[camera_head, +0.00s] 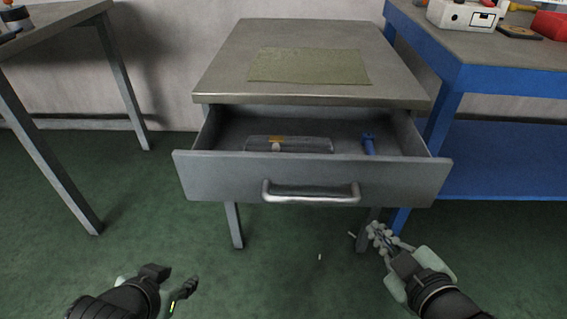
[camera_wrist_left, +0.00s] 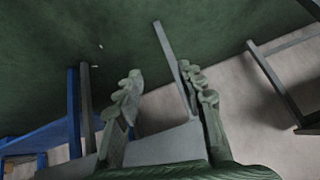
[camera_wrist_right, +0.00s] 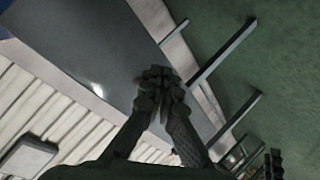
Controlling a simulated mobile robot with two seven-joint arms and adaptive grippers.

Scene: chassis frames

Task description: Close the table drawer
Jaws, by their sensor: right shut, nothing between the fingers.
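The grey table drawer (camera_head: 222,174) is pulled well out from under the tabletop (camera_head: 225,72) in the head view. Its front carries a bar handle (camera_head: 312,198). Inside lie a clear flat case (camera_head: 310,145) and a blue tool (camera_head: 368,145). My left gripper (camera_head: 188,286) is low at the left, in front of the drawer and apart from it; its fingers stand apart and empty in the left wrist view (camera_wrist_left: 160,82). My right gripper (camera_head: 376,234) is below and in front of the drawer's right part, its fingertips together, as in the right wrist view (camera_wrist_right: 161,76).
A blue workbench (camera_head: 470,75) stands close at the right, bearing a white box (camera_head: 465,15) and tools. Another grey table (camera_head: 50,18) stands at the left. An olive mat (camera_head: 308,66) lies on the tabletop. The green floor (camera_head: 285,270) before the drawer is largely clear.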

